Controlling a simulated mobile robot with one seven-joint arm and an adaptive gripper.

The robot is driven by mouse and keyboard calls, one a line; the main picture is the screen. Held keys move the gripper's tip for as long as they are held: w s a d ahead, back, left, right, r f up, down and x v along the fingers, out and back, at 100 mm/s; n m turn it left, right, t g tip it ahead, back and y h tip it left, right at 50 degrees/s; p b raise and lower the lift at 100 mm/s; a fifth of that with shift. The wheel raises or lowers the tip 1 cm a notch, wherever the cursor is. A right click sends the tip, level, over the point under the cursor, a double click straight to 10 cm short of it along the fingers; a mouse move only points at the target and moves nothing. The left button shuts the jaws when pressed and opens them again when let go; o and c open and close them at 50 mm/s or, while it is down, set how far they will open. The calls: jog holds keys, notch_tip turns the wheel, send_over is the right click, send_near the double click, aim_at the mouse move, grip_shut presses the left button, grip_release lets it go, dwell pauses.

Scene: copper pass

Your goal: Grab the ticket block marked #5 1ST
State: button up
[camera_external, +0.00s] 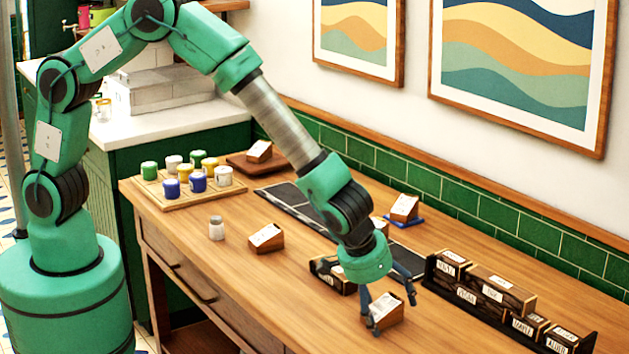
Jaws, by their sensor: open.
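Several small wooden ticket blocks with white labelled faces are on the counter; their print is too small to read, so I cannot tell which is #5 1ST. One block (386,313) lies under my gripper (391,307), which is open with its fingers down around or just over it; I cannot tell whether they touch it. Another block (266,239) stands alone at the middle left. One (260,151) sits on a brown board, one (405,207) on a blue holder, and one (380,226) is partly hidden behind my wrist.
A dark rack (470,305) with labelled boxes stands at the right. A dark box (331,273) is partly hidden by my wrist. A dark mat (290,201) lies behind. A tray (165,205) of coloured jars and a white shaker (216,228) are at left. The front right counter is clear.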

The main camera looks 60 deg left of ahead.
jog(key=shift+f+b, duration=0.15)
jog(key=shift+b, duration=0.2)
dwell(0.4)
jog(key=shift+c, duration=0.5)
jog(key=c, duration=1.2)
